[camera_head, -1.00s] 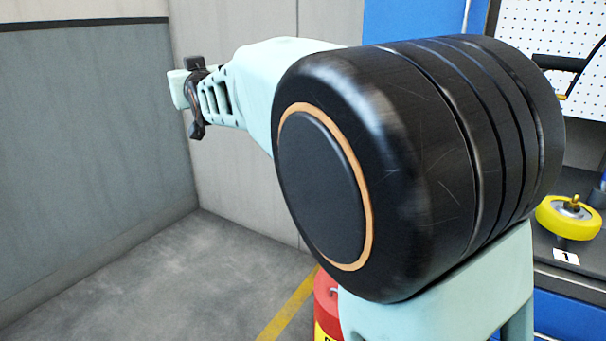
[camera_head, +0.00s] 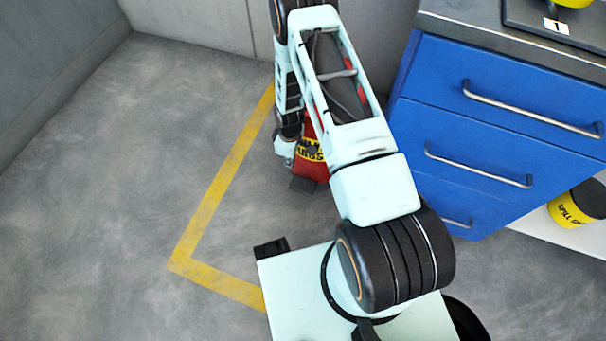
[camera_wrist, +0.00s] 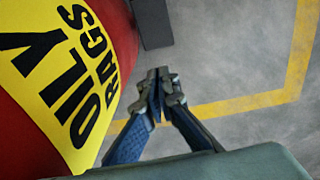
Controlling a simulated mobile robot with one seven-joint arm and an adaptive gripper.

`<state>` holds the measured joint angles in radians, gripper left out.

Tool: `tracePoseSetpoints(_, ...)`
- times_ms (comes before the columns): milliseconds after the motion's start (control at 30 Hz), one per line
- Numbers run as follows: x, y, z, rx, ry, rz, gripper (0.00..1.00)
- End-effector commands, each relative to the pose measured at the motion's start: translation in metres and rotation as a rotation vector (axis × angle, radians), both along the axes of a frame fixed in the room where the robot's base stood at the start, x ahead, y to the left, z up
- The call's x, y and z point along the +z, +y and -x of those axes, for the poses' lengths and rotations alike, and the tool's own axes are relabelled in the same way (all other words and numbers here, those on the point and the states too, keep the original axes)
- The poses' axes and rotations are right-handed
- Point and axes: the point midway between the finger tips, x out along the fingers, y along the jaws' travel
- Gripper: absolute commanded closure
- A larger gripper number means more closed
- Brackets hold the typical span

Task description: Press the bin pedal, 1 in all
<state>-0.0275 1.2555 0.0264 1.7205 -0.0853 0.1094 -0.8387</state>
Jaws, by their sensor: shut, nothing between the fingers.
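The red bin (camera_head: 312,168) with a yellow "OILY RAGS" label stands on the floor, partly hidden behind my arm in the head view. In the wrist view the bin (camera_wrist: 117,22) fills the left side, label turned sideways. Its dark pedal (camera_head: 302,184) juts out low at the front; in the wrist view the pedal (camera_wrist: 153,22) is a dark block at the top. My gripper (camera_wrist: 158,80) is shut and empty, with its fingertips together beside the bin. In the head view my gripper (camera_head: 287,160) hangs at the bin's left, apart from the pedal as far as I can tell.
A blue drawer cabinet (camera_head: 480,130) with metal handles stands to the right of the bin. A yellow floor line (camera_head: 222,180) runs left of it. Grey walls close off the back and left. The floor at the left is clear. A black-and-yellow can (camera_head: 577,205) sits on a low shelf.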

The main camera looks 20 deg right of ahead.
Motion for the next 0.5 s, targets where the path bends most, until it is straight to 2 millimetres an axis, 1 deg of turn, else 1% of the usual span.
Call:
tracePoseSetpoints(33, -0.01, -0.013, 0.011, -0.009, 0.024, 0.005, 1.0)
tracePoseSetpoints(100, -0.017, -0.026, 0.021, -0.013, 0.044, 0.011, 1.0)
tracePoseSetpoints(200, -0.022, -0.035, 0.027, -0.015, 0.056, 0.016, 1.0)
tracePoseSetpoints(500, -0.022, -0.036, 0.028, -0.015, 0.057, 0.018, 1.0)
